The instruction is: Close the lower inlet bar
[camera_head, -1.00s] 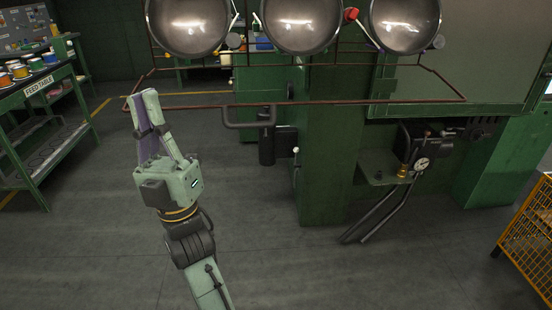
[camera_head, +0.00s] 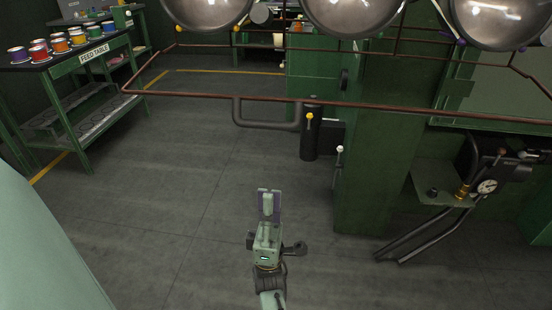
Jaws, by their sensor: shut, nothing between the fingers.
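A long rusty-brown bar (camera_head: 330,106) runs across the view, with a dark U-shaped handle (camera_head: 262,126) hanging below it. It forms the near lower edge of a wire frame; I take it for the lower inlet bar but cannot be sure. Its left end bends back near the feed table. My gripper (camera_head: 269,195) is at the lower centre, pointing up the picture, shut and empty. It appears below the handle in the picture and apart from it.
Round metal pots (camera_head: 352,15) hang along the top. A green pillar (camera_head: 372,170) and a bracket with a gauge (camera_head: 487,187) stand right. The feed table (camera_head: 95,55) with coloured tins is at the left. The grey floor (camera_head: 170,190) between is open.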

